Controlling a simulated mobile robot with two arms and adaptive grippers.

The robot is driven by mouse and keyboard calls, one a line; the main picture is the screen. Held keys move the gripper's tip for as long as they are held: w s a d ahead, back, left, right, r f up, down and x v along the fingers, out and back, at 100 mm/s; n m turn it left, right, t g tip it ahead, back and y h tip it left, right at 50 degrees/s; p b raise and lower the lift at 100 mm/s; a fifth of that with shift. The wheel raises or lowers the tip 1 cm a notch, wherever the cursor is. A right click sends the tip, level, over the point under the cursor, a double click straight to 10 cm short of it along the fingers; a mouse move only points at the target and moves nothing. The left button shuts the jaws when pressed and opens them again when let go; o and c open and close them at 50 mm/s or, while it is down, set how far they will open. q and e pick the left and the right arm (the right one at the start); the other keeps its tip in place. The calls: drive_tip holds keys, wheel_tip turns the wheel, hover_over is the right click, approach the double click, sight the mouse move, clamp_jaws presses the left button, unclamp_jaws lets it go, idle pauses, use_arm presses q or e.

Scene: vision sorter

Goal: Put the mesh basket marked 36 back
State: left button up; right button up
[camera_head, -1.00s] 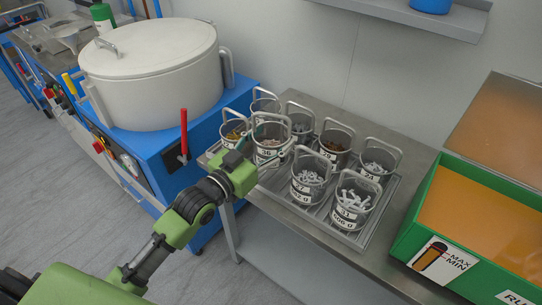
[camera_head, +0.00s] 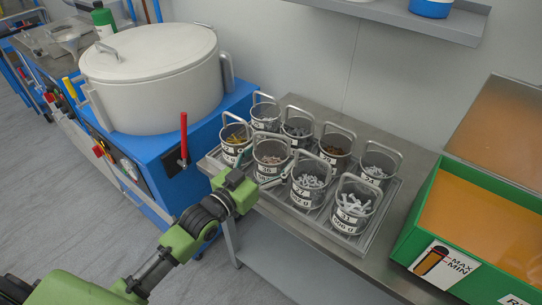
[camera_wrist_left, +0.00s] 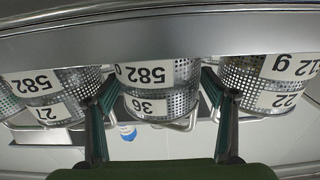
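The mesh basket marked 36 (camera_head: 268,163) stands upright in the front row of the metal tray (camera_head: 370,232), holding pinkish small parts. Its label faces my left arm. In the left wrist view the basket (camera_wrist_left: 158,104) appears upside down, with its 36 label between my fingers. My left gripper (camera_head: 263,173) is at the front of this basket. Its two dark fingers are spread, one on each side of the basket, and I see no clear grip; the gripper (camera_wrist_left: 158,92) is open. Whether a finger touches the basket cannot be told. My right gripper is not in view.
A blue machine with a white drum (camera_head: 150,80) stands left. A green box (camera_head: 480,225) stands right.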

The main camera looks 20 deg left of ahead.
use_arm(q)
drive_tip(key=shift+r, duration=0.15)
drive_tip(key=shift+s+a, duration=0.1)
drive_tip(key=shift+s, duration=0.2)
drive_tip(key=p+v, duration=0.4)
drive_tip(key=v, duration=0.7)
drive_tip(key=shift+s, duration=0.2)
drive_tip(key=shift+a, duration=0.1)
